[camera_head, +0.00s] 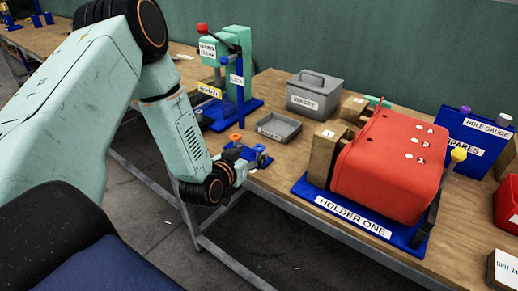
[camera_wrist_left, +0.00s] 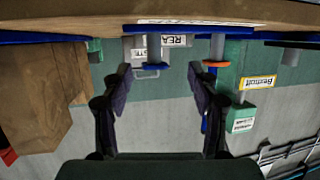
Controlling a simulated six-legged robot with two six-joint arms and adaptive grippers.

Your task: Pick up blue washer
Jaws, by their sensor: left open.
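My left gripper (camera_head: 246,160) is at the front edge of the bench in the head view, beside a low blue stand. In the left wrist view, where the scene appears upside down, its two fingers (camera_wrist_left: 158,84) are spread and empty. A blue washer (camera_wrist_left: 155,67) shows between and beyond the fingertips, apparently around a grey post, and no contact is visible. An orange washer (camera_wrist_left: 214,63) sits on another post to the right; an orange piece (camera_head: 235,137) shows above the gripper in the head view. My right gripper is out of view.
A shallow grey tray (camera_head: 279,127), a grey WASTE bin (camera_head: 315,95) and a green press (camera_head: 235,60) stand behind the gripper. Bare wood (camera_head: 275,175) lies between gripper and holder.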

